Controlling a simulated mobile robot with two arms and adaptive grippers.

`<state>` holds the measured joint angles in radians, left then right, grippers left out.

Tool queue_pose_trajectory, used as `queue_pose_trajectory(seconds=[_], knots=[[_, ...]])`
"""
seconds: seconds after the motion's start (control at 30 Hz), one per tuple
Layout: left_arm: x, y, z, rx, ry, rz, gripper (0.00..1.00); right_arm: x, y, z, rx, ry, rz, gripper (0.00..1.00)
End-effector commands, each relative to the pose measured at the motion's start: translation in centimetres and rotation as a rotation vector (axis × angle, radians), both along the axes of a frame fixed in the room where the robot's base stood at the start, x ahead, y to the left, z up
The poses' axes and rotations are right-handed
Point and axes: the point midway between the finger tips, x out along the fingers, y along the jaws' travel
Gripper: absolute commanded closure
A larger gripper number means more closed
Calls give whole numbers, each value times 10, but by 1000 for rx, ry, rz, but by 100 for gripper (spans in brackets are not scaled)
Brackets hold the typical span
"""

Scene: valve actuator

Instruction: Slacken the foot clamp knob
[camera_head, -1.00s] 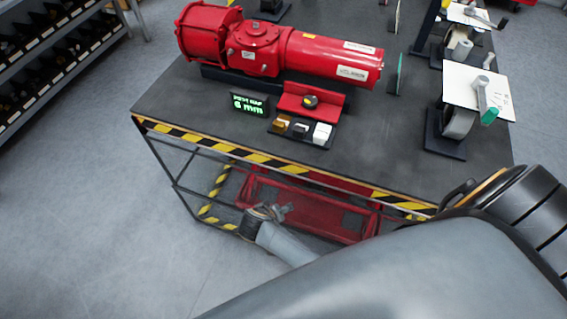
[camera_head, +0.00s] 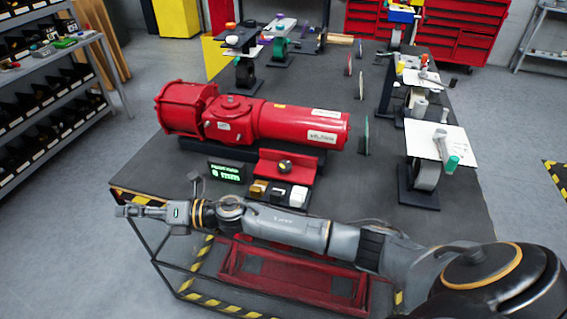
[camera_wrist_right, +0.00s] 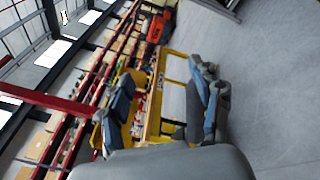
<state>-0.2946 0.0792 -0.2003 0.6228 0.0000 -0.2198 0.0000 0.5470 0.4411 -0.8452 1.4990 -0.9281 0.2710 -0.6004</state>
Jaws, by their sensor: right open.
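A dark round knob (camera_head: 285,165) sits on a low red bracket (camera_head: 270,174) in front of the red valve actuator (camera_head: 255,121) on the table. It is probably the foot clamp knob, but I cannot read a label on it. My right arm reaches across the table's front edge. My right gripper (camera_head: 120,211) is past the table's front left corner, well left of the knob and pointing left. In the right wrist view my right gripper (camera_wrist_right: 160,80) is open with nothing between its fingers. My left gripper does not show.
A small display with green text (camera_head: 227,172) stands left of the bracket. Small brown, dark and white blocks (camera_head: 298,196) lie just in front of it. A wheel stand with a white plate (camera_head: 425,180) is at right. Grey shelves (camera_head: 40,95) stand at left, with clear floor between.

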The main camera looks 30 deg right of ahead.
Motion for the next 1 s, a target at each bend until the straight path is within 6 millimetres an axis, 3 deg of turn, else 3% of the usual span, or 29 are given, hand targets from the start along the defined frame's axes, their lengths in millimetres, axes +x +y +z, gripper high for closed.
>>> queue_pose_trajectory(seconds=[0.03, 0.13, 0.23, 0.37, 0.43, 0.6, 0.7, 0.83, 1.0], knots=[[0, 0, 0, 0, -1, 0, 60, -8, 9, 16, -149, -159, 124, 36], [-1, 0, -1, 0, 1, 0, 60, -31, 13, 19, -450, -433, 366, 36], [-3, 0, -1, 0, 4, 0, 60, -43, -12, 7, -765, -664, 600, 36], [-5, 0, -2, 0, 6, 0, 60, -41, -84, -7, -1187, -866, 905, 36], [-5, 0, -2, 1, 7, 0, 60, -33, -137, -6, -1409, -916, 1067, 36], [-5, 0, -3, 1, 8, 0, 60, -20, -265, 26, -1842, -866, 1406, 36], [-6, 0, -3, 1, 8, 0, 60, -19, -317, 50, -1987, -780, 1538, 36], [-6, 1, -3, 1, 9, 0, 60, -21, -350, 68, -2071, -706, 1625, 36], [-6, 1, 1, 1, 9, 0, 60, -20, -360, 61, -2082, -686, 1646, 36]])
